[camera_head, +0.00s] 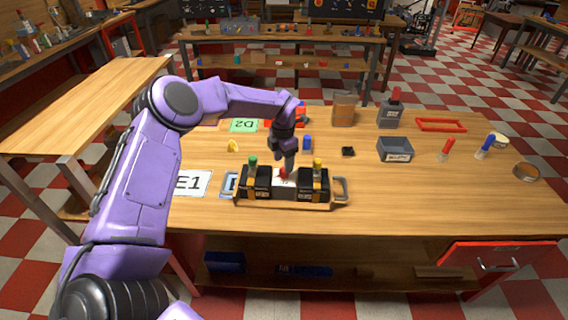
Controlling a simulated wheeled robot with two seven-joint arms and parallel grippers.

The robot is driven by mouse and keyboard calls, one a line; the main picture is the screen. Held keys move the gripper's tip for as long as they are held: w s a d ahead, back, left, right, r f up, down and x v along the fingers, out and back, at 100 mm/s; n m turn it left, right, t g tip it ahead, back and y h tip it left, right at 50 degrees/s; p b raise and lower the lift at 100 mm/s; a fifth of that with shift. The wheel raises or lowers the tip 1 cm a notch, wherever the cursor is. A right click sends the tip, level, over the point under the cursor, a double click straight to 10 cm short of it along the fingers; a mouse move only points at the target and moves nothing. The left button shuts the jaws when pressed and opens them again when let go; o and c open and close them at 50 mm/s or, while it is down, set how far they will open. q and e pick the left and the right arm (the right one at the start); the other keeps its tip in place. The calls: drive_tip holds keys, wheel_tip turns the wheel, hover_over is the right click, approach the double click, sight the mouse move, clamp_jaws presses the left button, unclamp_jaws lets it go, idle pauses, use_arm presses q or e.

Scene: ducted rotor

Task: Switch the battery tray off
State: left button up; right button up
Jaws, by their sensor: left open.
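The battery tray (262,204) sits on the wooden workbench, in the middle of the head view. It holds two dark batteries, one with a green top (253,162) on the left and one with a yellow top (318,163) on the right. A red switch (284,173) stands on a white plate between them. My left gripper (289,165) points down right above the red switch, open. I cannot tell whether its fingertips touch the switch, and they partly hide it. My right gripper is not in view.
A grey bin (395,150), a red-handled tool (446,150) and a blue-handled one (486,146) stand to the right. A blue block (307,143) and a small black block (348,151) lie behind the tray. An E1 card (193,183) lies left. The bench's front right is clear.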

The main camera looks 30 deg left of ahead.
use_arm(q)
drive_tip(key=f, duration=0.2)
drive_tip(key=w+f, duration=0.1)
drive_tip(key=f, duration=0.1)
drive_tip(key=shift+f+p, duration=0.2)
drive_tip(key=shift+p, duration=0.15)
drive_tip(key=shift+s+r, duration=0.15)
drive_tip(key=shift+s, duration=0.1)
drive_tip(key=c, duration=1)
drive_tip(key=shift+c, duration=0.2)
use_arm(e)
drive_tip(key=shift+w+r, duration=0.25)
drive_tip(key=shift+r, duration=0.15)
